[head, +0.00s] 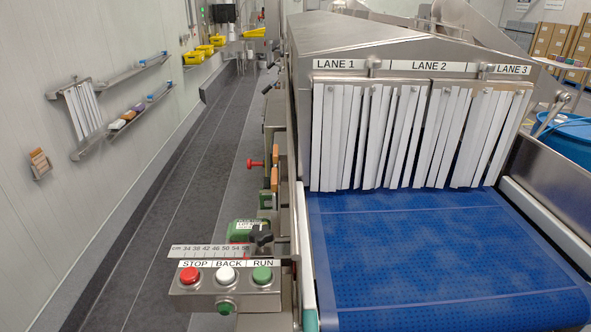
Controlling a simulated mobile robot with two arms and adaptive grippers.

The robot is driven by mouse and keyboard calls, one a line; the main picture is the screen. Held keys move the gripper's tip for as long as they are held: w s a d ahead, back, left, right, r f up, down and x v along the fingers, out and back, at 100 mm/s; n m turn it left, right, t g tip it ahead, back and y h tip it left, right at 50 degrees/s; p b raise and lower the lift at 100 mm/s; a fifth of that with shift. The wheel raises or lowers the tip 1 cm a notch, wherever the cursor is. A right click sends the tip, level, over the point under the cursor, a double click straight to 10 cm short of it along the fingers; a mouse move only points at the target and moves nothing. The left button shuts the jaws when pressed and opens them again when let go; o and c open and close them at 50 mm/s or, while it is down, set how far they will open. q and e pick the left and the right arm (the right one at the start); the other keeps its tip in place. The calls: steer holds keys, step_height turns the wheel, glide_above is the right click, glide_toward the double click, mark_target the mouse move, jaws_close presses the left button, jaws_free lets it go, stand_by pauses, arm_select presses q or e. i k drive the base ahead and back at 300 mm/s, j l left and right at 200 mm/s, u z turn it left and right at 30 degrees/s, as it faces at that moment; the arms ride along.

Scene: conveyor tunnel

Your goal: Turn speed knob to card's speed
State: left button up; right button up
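I cannot tell for certain which part is the speed knob. A round green knob-like part (226,307) sits on the front of the button box (183,288), below the buttons. A black knob or handle (262,239) stands beside a green housing (247,228) behind the box; its setting is unreadable. A scale plate (212,250) marked in cm, with numbers from 34 up to the fifties, lies between them. I see no card whose speed I can read. Neither of my grippers is in view.
The box has red STOP (190,274), white BACK (225,274) and green RUN (262,275) buttons. The empty blue belt (430,250) runs under strip curtains (415,135) labelled LANE 1 to LANE 3. A clear grey floor aisle (200,170) lies left. Wall shelves (125,122) hold small items.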

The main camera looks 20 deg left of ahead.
mark_target(267, 181)
steer(key=u, duration=0.6)
steer(key=j+z, duration=0.15)
steer(key=j, duration=0.3)
steer(key=k+j+z, duration=0.15)
steer(key=j, duration=0.35)
steer(key=j+z, duration=0.15)
steer(key=j, duration=0.3)
steer(key=k, duration=0.05)
